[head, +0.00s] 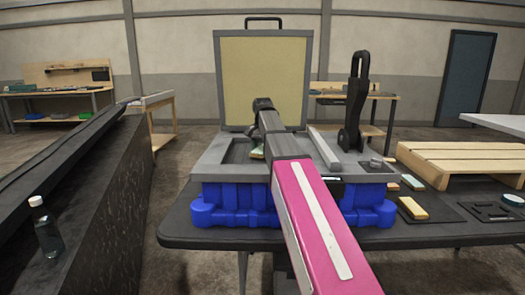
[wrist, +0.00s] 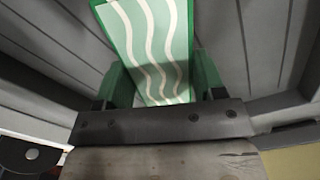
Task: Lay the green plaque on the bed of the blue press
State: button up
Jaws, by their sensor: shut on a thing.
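The blue press (head: 235,205) stands on the dark table, with a grey framed bed (head: 222,172) on top and its pale yellow lid panel (head: 262,80) upright at the back. The green plaque (wrist: 155,45) has white wavy lines and fills the upper middle of the wrist view. My gripper (wrist: 160,78) is shut on it, a finger at each side edge. In the head view a small part of the plaque (head: 257,153) shows over the bed, mostly hidden by my arm. I cannot tell whether it touches the bed.
A black lever (head: 355,105) rises at the press's right side. Several small blocks, one yellow (head: 413,207), lie on the table to the right near a wooden pallet (head: 465,160). A bottle (head: 46,228) stands on a dark surface at the left.

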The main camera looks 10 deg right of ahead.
jog(key=shift+f, duration=0.5)
jog(key=shift+f, duration=0.1)
jog(key=o, duration=1)
jog(key=shift+c, duration=0.2)
notch_tip(320, 180, up, 12)
